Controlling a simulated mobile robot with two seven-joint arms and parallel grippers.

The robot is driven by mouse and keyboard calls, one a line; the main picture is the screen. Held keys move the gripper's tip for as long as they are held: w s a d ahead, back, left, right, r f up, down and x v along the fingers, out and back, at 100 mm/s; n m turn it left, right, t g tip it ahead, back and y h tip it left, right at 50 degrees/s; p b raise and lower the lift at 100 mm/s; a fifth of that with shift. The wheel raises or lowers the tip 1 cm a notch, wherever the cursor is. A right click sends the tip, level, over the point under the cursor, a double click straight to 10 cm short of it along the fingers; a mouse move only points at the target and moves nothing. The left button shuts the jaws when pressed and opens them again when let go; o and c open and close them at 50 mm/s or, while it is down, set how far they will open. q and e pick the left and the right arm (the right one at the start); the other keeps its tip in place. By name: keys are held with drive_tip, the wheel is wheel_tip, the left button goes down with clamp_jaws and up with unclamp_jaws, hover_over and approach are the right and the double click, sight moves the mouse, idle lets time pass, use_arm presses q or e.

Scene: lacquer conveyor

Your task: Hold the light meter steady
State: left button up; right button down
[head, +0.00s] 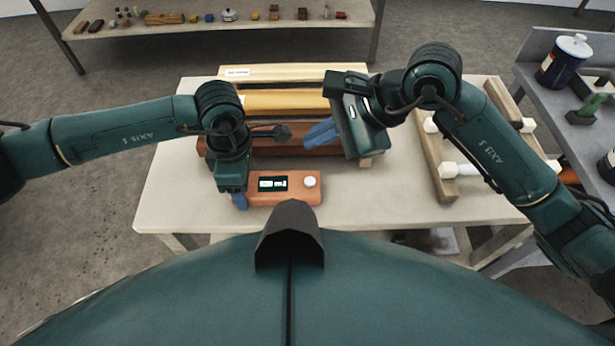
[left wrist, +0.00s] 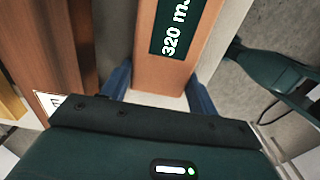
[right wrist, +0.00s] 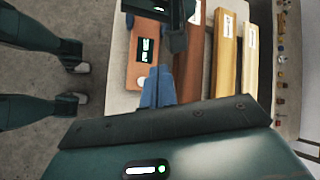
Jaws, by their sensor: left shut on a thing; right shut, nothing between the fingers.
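The light meter (head: 290,190) is a flat orange-brown box with a dark display and a white round dome, lying near the front edge of the table. In the left wrist view the meter (left wrist: 170,75) shows "320 m" and a cut-off letter on its display. My left gripper (head: 240,200) is shut on the meter's left end, with blue fingers on either side of it.
Behind the meter lie a red-brown board (head: 275,142), a yellow board (head: 285,103) and a pale board (head: 300,72). A wooden frame with white rollers (head: 458,170) stands at right. A grey bench (head: 545,95) holds a dark can (head: 563,62). The table's front left is clear.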

sight(310, 182)
drive_tip(key=shift+r+n+t+y, duration=0.3)
drive_tip(key=shift+t, duration=0.1)
drive_tip(key=shift+f, duration=0.1)
drive_tip(key=shift+f, duration=4.35)
drive_tip(key=shift+f, duration=0.4)
drive_tip(key=shift+f, duration=0.5)
drive_tip(key=shift+r, duration=0.9)
